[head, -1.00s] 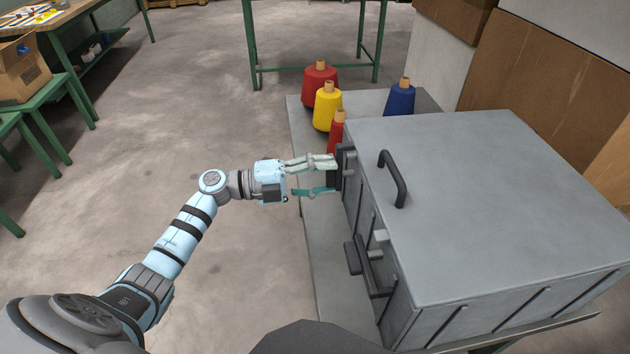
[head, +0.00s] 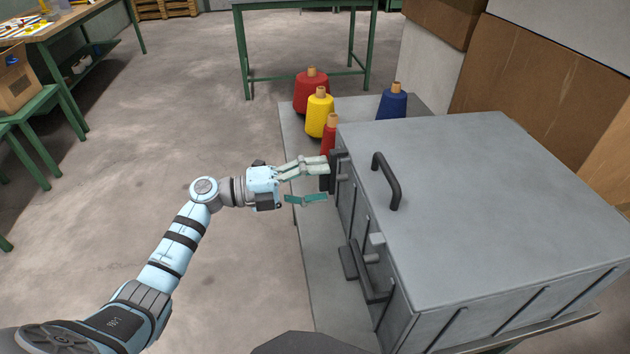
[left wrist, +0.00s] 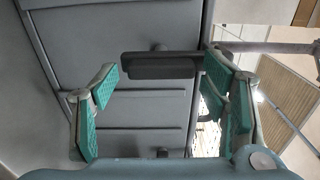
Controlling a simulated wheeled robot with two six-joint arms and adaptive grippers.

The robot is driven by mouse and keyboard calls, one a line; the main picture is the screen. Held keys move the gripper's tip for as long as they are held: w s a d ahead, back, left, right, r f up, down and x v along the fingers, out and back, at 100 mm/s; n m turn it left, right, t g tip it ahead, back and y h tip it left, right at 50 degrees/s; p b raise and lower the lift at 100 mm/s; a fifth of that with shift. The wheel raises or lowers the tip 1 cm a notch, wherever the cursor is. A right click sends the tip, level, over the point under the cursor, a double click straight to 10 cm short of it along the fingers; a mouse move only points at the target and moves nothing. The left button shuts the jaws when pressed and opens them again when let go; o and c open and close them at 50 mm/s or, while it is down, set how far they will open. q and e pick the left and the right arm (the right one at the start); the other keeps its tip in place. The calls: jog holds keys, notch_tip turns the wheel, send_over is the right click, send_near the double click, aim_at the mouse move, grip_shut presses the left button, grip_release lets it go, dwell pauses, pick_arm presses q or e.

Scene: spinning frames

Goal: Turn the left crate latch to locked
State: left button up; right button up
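The crate (head: 490,190) is a large grey box with a lid on the right, its latch side facing left. The far latch (head: 338,172), dark and blocky, sits high on that side; in the left wrist view a dark latch bar (left wrist: 160,66) lies crosswise. My left gripper (head: 326,182) is open, fingers apart, in front of this far latch. The upper finger overlaps the latch in the head view; contact is unclear. The lower finger stands clear of it. In the left wrist view the gripper (left wrist: 165,75) holds nothing. A second dark latch (head: 372,278) is nearer me. My right gripper is out of view.
A black handle (head: 386,180) stands on the lid. Red, yellow (head: 319,115) and blue (head: 392,103) thread cones stand behind the crate on a grey platform (head: 310,235). A small red cone (head: 328,138) is close to my gripper.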

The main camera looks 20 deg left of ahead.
pick_arm(q)
jog(key=v, duration=1.2)
